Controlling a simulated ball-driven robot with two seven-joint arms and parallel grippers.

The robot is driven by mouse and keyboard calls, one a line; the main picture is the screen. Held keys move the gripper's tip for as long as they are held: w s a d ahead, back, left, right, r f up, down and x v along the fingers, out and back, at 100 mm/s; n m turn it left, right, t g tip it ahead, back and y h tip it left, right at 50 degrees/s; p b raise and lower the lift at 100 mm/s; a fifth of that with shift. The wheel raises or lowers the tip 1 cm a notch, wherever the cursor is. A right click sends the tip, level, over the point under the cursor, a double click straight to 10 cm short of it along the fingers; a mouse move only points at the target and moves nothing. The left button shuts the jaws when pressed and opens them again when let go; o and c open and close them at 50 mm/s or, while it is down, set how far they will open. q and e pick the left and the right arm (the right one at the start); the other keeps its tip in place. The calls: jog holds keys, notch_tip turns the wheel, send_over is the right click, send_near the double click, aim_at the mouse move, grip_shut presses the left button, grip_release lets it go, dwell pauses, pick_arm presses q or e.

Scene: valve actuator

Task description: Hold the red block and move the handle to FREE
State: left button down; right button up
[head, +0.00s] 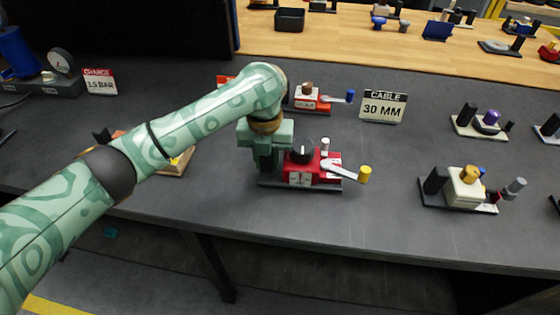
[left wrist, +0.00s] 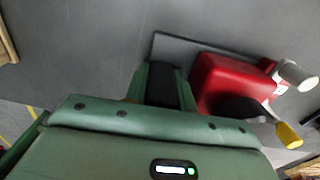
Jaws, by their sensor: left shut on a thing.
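The red block (head: 316,168) sits on a dark base plate (head: 290,187) near the front of the grey table. It carries a black round knob (head: 303,150), a small white post (head: 325,144) and a pale lever handle (head: 342,170) with a yellow end knob (head: 364,174) pointing right. White markings on its front are too small to read. My left gripper (head: 268,160) is at the block's left end. In the left wrist view its fingers (left wrist: 163,88) are shut around a black upright post (left wrist: 163,84), beside the red block (left wrist: 232,84). My right gripper is not in view.
A similar white-block device (head: 466,187) stands to the right. Behind are another red device (head: 305,100) and a "CABLE 30 MM" sign (head: 383,106). A "CHARGE 1.5 BAR" sign (head: 100,82) stands back left. The table between the yellow knob and the white-block device is clear.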

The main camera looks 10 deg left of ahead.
pick_arm(q)
notch_tip(320, 180, up, 8)
jog(key=shift+r, duration=0.1)
jog(key=shift+f, duration=3.9)
jog(key=shift+f, duration=0.5)
